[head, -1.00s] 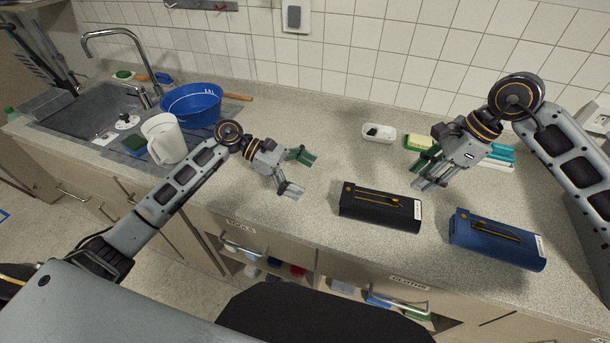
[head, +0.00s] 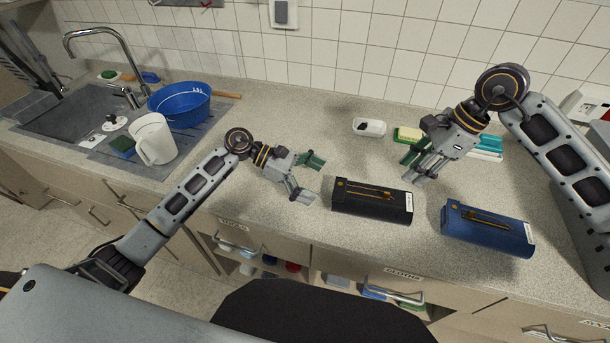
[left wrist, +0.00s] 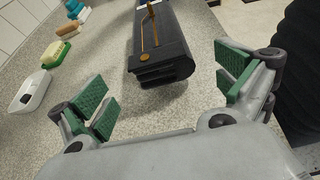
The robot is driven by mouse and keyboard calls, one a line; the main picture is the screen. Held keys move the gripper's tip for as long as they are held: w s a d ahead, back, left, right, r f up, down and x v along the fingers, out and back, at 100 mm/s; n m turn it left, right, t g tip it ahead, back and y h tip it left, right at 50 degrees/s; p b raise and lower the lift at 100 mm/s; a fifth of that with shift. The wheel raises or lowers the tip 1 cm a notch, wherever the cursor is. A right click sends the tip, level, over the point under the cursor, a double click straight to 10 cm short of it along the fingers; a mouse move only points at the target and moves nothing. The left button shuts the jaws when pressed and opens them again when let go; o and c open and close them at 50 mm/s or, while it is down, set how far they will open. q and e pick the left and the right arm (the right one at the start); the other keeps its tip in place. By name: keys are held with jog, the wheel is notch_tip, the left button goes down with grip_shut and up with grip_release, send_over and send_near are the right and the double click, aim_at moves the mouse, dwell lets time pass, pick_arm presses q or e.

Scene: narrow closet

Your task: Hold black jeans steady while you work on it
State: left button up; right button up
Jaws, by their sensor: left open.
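The black jeans (head: 372,202) are a folded, box-like black bundle with a gold line on top and a white label at the right end. They lie on the counter. My left gripper (head: 311,180) is open and empty, just left of the bundle's left end, with a small gap between. In the left wrist view the black bundle (left wrist: 162,50) lies ahead, between and beyond the two green-padded fingers (left wrist: 166,85). My right gripper (head: 413,168) hovers behind the bundle's right end. Its fingers look apart, with nothing seen between them.
A folded blue bundle (head: 487,229) lies right of the black one. A white dish (head: 369,127) and a yellow-green sponge (head: 407,134) lie behind. A white pitcher (head: 153,139), blue basin (head: 180,104) and sink (head: 70,110) are at left. The counter's middle is clear.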

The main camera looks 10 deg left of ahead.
aim_at(334, 189)
pick_arm(q)
jog(key=shift+x, duration=4.1)
jog(key=c, duration=1.1)
pick_arm(e)
jog(key=shift+c, duration=0.3)
pick_arm(q)
jog(key=shift+c, duration=0.2)
pick_arm(e)
jog(key=shift+f, duration=0.15)
jog(key=c, duration=0.5)
jog(key=shift+s+d+f, duration=0.1)
jog(key=shift+d+f, duration=0.15)
jog(key=shift+f, duration=0.05)
jog(key=shift+c, duration=1.1)
jog(key=shift+m, duration=0.7)
jog(key=d, duration=0.3)
jog(key=d+f, duration=0.1)
jog(key=d, duration=0.2)
jog(key=shift+d+f, duration=0.15)
jog(key=shift+d, duration=0.2)
grip_shut()
jog(key=shift+s+d+r+n, duration=0.15)
jog(key=shift+d+r, duration=0.1)
jog(key=shift+r, duration=0.3)
jog(key=shift+d+r+n, duration=0.15)
jog(key=shift+d+r, duration=0.1)
jog(key=shift+r, duration=0.3)
